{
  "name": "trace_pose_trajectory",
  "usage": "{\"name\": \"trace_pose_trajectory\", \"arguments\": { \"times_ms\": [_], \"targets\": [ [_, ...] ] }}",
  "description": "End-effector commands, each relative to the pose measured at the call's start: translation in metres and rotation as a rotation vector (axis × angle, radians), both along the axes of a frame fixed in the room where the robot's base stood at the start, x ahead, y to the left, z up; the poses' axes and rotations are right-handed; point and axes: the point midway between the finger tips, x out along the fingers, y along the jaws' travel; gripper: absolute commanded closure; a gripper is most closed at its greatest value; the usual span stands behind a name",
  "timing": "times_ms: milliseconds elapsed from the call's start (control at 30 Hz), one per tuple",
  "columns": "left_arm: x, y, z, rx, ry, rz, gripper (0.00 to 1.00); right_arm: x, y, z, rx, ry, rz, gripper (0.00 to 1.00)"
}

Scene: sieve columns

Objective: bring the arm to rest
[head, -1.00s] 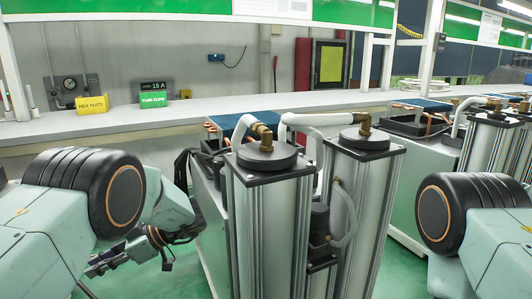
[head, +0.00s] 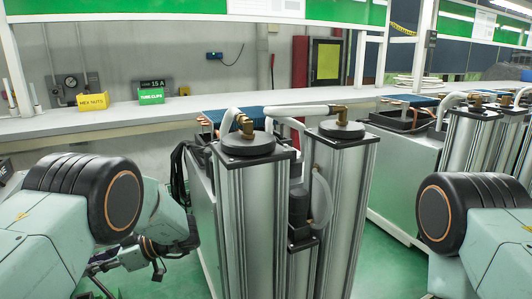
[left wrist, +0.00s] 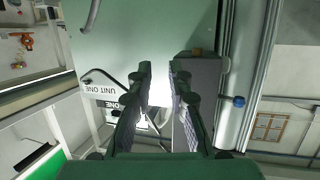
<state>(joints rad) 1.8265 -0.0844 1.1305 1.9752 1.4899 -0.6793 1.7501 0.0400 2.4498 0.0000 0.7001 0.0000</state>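My left gripper (head: 102,266) hangs low at the left in the head view, beside the metal columns and partly hidden by my own arm. In the left wrist view its two fingers (left wrist: 162,82) stand apart with nothing seen between them. Beyond them are a pale panel with an upside-down "UNIT ONE" label (left wrist: 98,89) and a grey box (left wrist: 200,90). The two upright sieve columns (head: 254,220) (head: 340,215) stand to the right of the gripper in the head view, with a visible gap. My right gripper is not in view; only the right shoulder shows.
More columns (head: 470,140) stand at the far right. White hoses (head: 290,111) run over the column tops. Green floor (head: 375,255) is free right of the near columns.

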Motion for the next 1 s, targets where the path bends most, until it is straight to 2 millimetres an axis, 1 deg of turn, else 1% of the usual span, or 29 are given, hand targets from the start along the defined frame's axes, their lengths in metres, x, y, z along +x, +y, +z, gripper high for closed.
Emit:
{"name": "trace_pose_trajectory", "arguments": {
  "times_ms": [100, 267, 367, 400, 467, 567, 600, 667, 700, 767, 800, 867, 900, 967, 1000],
  "targets": [
    [-0.001, 0.011, -0.010, 0.040, 0.031, -0.088, 0.81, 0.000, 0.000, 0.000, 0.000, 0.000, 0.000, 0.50],
    [-0.001, 0.022, -0.027, 0.077, 0.083, -0.247, 0.81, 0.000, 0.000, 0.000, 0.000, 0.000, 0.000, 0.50],
    [-0.004, 0.024, -0.046, 0.082, 0.137, -0.389, 0.81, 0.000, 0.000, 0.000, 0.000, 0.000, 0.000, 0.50],
    [-0.006, 0.024, -0.057, 0.075, 0.163, -0.455, 0.81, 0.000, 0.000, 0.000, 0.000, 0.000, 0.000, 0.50],
    [-0.011, 0.021, -0.074, 0.052, 0.206, -0.560, 0.81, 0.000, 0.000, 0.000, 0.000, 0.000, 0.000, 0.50],
    [-0.026, 0.010, -0.106, -0.014, 0.283, -0.732, 0.81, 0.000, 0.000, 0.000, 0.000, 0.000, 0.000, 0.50],
    [-0.034, 0.003, -0.120, -0.051, 0.317, -0.798, 0.81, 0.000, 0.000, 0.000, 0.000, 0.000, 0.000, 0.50],
    [-0.051, -0.008, -0.141, -0.117, 0.369, -0.893, 0.81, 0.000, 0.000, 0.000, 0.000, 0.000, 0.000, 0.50],
    [-0.065, -0.017, -0.154, -0.168, 0.405, -0.954, 0.81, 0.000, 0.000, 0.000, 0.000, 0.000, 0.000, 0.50],
    [-0.088, -0.032, -0.174, -0.254, 0.460, -1.041, 0.81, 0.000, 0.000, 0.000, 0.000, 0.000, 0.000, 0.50],
    [-0.107, -0.042, -0.186, -0.317, 0.498, -1.094, 0.81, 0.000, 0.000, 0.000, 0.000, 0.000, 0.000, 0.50],
    [-0.137, -0.059, -0.202, -0.418, 0.555, -1.169, 0.81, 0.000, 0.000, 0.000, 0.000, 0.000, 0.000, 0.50],
    [-0.159, -0.070, -0.211, -0.489, 0.593, -1.213, 0.81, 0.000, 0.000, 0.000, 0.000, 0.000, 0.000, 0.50],
    [-0.192, -0.086, -0.220, -0.593, 0.645, -1.270, 0.81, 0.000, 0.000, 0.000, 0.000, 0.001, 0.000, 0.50],
    [-0.213, -0.097, -0.225, -0.659, 0.677, -1.302, 0.81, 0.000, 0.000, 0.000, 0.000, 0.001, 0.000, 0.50]
  ]
}}
